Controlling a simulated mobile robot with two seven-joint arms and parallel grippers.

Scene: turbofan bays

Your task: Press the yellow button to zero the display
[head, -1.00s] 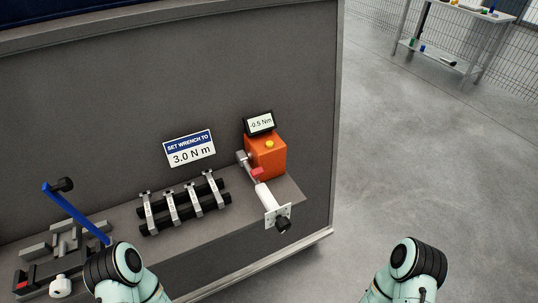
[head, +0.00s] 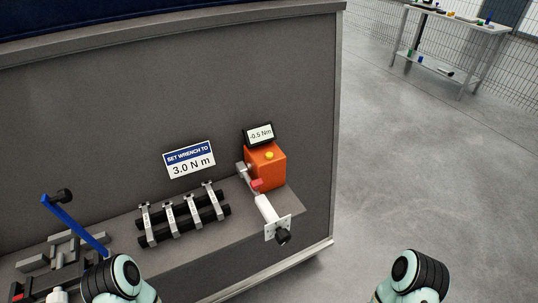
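The yellow button (head: 269,155) sits on top of the orange box (head: 266,169) near the right end of the shelf. The small black-framed display (head: 261,135) stands behind the button and appears to read -0.5 Nm. A white and grey tool with a red part (head: 267,209) lies in front of the orange box, with a black knob at its near end. Parts of my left arm show at the bottom left and of my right arm at the bottom right. Both are well short of the button, and neither gripper's fingers are in view.
A sign reading "SET WRENCH TO 3.0 N m" (head: 189,158) stands against the grey panel. A rack of black bars with metal clips (head: 183,217) lies left of the box. A blue-handled fixture (head: 75,225) is further left. Open floor (head: 410,170) lies to the right, with a table (head: 455,30) beyond.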

